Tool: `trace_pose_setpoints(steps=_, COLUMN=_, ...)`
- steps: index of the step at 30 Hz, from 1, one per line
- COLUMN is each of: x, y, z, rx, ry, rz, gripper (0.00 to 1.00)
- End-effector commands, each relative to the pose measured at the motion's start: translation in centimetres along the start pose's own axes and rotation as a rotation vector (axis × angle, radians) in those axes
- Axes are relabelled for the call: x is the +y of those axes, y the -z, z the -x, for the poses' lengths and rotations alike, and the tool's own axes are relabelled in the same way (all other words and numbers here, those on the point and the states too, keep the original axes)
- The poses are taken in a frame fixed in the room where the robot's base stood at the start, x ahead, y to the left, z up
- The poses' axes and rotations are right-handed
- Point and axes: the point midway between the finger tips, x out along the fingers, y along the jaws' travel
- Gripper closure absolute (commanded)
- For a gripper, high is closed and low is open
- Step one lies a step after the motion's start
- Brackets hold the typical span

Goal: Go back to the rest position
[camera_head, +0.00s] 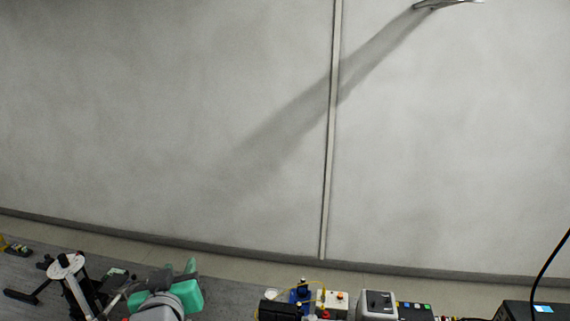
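My gripper (180,272) shows at the bottom edge, left of centre, as green and dark grey parts beyond a light grey arm link. Two short green tips stick up there, but its fingers are too small and overlapped to show whether they are open or shut. I see nothing clearly held in it. It appears just right of a spectrometer (66,266) with a pale round table and dark legs and tubes. I cannot tell whether the two touch. The lower part of my arm is cut off by the picture's edge.
On the dark bench (225,292), right of my gripper, stand a blue device (300,292) with yellow wires, a grey box (377,303) and a black box (535,311) with a cable. A small yellow item (14,247) lies far left.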

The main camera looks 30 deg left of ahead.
Motion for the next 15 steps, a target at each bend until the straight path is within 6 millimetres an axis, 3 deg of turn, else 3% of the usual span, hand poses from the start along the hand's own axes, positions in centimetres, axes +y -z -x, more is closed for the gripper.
trace_pose_setpoints(steps=1, x=3.8, y=2.5, z=1.8, rx=0.070, ry=-0.050, rz=-0.034, gripper=0.67)
trace_pose_setpoints(steps=3, x=8.7, y=5.4, z=4.8, rx=0.167, ry=-0.120, rz=-0.070, gripper=0.67)
trace_pose_setpoints(steps=5, x=12.7, y=7.6, z=7.8, rx=0.248, ry=-0.183, rz=-0.093, gripper=0.67)
trace_pose_setpoints(steps=9, x=21.1, y=11.8, z=16.5, rx=0.439, ry=-0.344, rz=-0.123, gripper=0.67)
trace_pose_setpoints(steps=12, x=25.6, y=13.8, z=23.3, rx=0.562, ry=-0.461, rz=-0.120, gripper=0.67)
trace_pose_setpoints(steps=15, x=28.3, y=15.1, z=29.3, rx=0.660, ry=-0.558, rz=-0.104, gripper=0.67)
